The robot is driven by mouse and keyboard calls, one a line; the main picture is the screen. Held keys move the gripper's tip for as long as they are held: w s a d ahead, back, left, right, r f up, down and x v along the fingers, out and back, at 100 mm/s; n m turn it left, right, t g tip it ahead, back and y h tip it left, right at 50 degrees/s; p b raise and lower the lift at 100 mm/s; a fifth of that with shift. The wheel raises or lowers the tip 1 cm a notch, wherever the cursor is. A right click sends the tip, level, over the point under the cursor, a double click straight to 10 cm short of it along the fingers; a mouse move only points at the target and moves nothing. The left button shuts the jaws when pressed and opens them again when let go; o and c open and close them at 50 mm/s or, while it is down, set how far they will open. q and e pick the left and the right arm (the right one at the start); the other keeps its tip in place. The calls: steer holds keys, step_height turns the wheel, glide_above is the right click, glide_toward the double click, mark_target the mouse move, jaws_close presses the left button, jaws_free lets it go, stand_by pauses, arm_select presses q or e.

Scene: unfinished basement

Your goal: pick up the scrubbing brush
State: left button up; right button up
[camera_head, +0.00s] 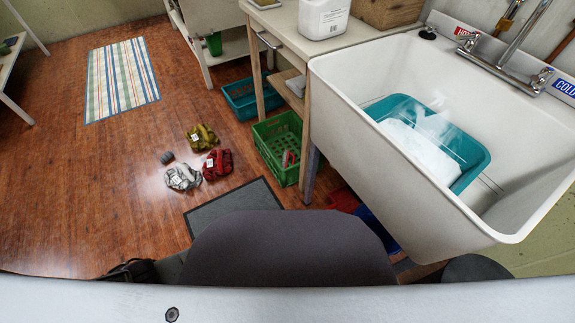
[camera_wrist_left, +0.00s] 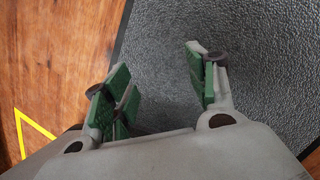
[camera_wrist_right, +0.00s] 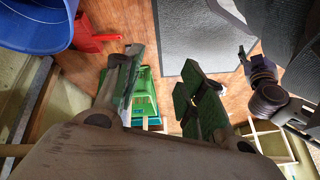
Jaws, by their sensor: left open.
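I cannot make out a scrubbing brush for certain in any view. Small red and pale items (camera_head: 289,158) lie in the green crate (camera_head: 268,137), too small to identify. My left gripper (camera_wrist_left: 157,65) is open and empty above the dark grey mat (camera_wrist_left: 165,95) in the left wrist view. My right gripper (camera_wrist_right: 160,72) is open in the right wrist view, its fingers apart with nothing between them. The green crate (camera_wrist_right: 146,95) shows beyond those fingers. Neither gripper can be made out in the head view.
The white sink (camera_head: 420,170) at right holds a teal tub (camera_head: 470,150) with white contents. A blue bucket (camera_wrist_right: 35,22) and a red object (camera_wrist_right: 95,38) are under it. Crumpled cloths (camera_head: 216,164) and a striped rug (camera_head: 122,78) lie on the wooden floor, otherwise mostly clear.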

arm_select(q)
steer(key=shift+w+a+f+m+y+b, duration=0.25)
steer(key=shift+w+a+f+m+b, duration=0.25)
steer(key=shift+b, duration=0.4)
steer(key=shift+w+a+f+m+y+b, duration=0.3)
steer(key=shift+f+m+b, duration=0.2)
steer(key=shift+f+b, duration=0.3)
arm_select(e)
steer(key=shift+w+a+r+t+y, duration=0.15)
steer(key=shift+w+a+r+y, duration=0.1)
steer(key=shift+a+r, duration=0.25)
steer(key=shift+w+a+r+t+y, duration=0.15)
steer(key=shift+w+a+r, duration=0.1)
steer(key=shift+r, duration=0.4)
arm_select(q)
steer(key=shift+a+b, duration=0.15)
steer(key=shift+b, duration=0.15)
arm_select(e)
steer(key=shift+r, duration=0.1)
arm_select(q)
steer(key=shift+w, duration=0.1)
arm_select(e)
steer(key=shift+r, duration=0.1)
